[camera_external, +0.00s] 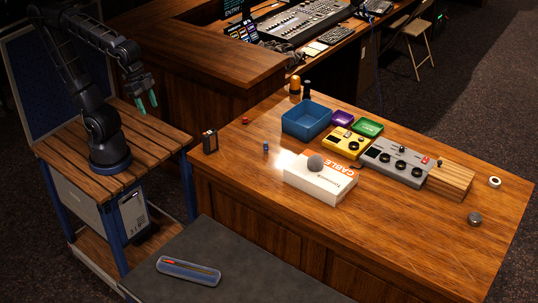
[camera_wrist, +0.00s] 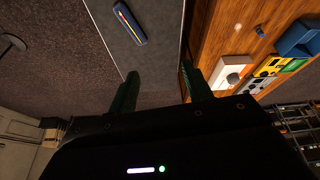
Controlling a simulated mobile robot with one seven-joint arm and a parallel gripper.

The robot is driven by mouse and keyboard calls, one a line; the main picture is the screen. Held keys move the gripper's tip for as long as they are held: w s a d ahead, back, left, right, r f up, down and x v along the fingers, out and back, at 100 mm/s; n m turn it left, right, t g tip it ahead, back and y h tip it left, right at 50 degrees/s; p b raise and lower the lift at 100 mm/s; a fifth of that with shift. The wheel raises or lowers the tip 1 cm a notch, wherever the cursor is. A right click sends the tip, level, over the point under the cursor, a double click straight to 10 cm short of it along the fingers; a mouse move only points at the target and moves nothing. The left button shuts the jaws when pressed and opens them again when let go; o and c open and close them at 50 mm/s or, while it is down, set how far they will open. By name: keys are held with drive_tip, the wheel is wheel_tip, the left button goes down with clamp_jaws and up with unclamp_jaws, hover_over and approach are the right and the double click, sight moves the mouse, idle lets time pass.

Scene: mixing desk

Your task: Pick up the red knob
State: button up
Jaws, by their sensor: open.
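A small red knob (camera_external: 245,120) lies on the wooden desk (camera_external: 430,240) near its far left edge in the external view. I cannot make it out surely in the wrist view. My gripper (camera_external: 147,102) hangs above my slatted cart at the left, apart from the desk and well left of the knob. Its two green fingers are spread, with nothing between them. The fingers also show in the wrist view (camera_wrist: 160,85), over the dark floor and a grey bench top. A small blue knob (camera_external: 266,147) stands on the desk nearer the front; it also shows in the wrist view (camera_wrist: 260,31).
A black box (camera_external: 210,141) stands at the desk's left edge. A white cable box (camera_external: 318,182) with a grey ball (camera_external: 315,163) on it, a blue bin (camera_external: 306,120), bottles and pedals stand farther right. The grey bench (camera_external: 235,265) holds a blue case (camera_external: 188,270). Desk around the red knob is clear.

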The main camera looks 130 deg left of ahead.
drive_tip(key=w+a+f+n+g, duration=0.1)
drive_tip(key=w+a+n, duration=0.1)
drive_tip(key=w+a, duration=0.35)
drive_tip(key=w+a+f+n, duration=0.1)
drive_tip(key=w+a+n, duration=0.15)
drive_tip(key=a, duration=0.65)
drive_tip(key=n+g, duration=0.3)
drive_tip(key=n, duration=0.7)
hover_over(245, 118)
drive_tip(key=s, duration=0.1)
drive_tip(key=shift+m, duration=0.25)
drive_tip(key=f, duration=2.9)
drive_tip(key=shift+a+f, duration=0.1)
drive_tip(key=shift+a, duration=0.1)
drive_tip(key=shift+w+d+f, duration=0.1)
drive_tip(key=shift+w+f, duration=0.1)
drive_tip(key=shift+f, duration=1.25)
drive_tip(key=shift+w+d+f, duration=0.1)
drive_tip(key=shift+w+f, duration=0.1)
drive_tip(key=shift+f, duration=1.2)
